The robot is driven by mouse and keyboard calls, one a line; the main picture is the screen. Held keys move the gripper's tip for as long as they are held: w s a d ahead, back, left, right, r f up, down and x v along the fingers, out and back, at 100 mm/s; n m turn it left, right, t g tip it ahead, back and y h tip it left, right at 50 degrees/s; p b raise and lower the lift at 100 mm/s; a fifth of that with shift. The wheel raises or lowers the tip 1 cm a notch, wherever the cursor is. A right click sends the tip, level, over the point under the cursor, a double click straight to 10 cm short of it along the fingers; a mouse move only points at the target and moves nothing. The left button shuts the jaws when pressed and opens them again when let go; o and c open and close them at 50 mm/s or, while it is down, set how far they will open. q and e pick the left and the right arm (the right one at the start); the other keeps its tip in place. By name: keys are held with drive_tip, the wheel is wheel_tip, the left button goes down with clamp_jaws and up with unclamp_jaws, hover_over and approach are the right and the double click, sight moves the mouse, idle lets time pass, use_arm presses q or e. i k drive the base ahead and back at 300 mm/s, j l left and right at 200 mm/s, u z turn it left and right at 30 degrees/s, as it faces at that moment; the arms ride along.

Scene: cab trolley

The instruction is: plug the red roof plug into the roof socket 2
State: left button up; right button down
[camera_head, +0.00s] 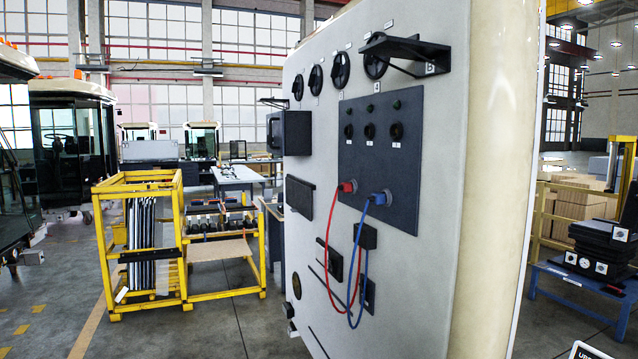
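The red roof plug (347,187) sits against the lower left of a dark grey panel (408,180) on a large pale upright board. Its red cable (331,240) loops down the board. A blue plug (380,199) sits to its right, with a blue cable (362,240) hanging down. A row of round black fittings (369,131) with small white labels runs across the panel above the plugs. The labels are too small to read surely, so I cannot tell which is roof socket 2, nor how deep either plug sits. Neither of my grippers is in view.
A black bracket (403,51) juts out at the board's top right, beside a row of black knobs (340,70). A black box (289,133) projects at its left edge. A yellow rack (140,240) stands left; a blue table (585,277) stands right. Floor between rack and board is clear.

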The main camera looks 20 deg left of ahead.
sight(346, 186)
drive_tip(key=i+j+u, duration=0.15)
drive_tip(key=i+j, duration=0.4)
drive_tip(key=i+j+u, duration=0.15)
drive_tip(key=i+j, duration=0.35)
drive_tip(key=i, duration=0.15)
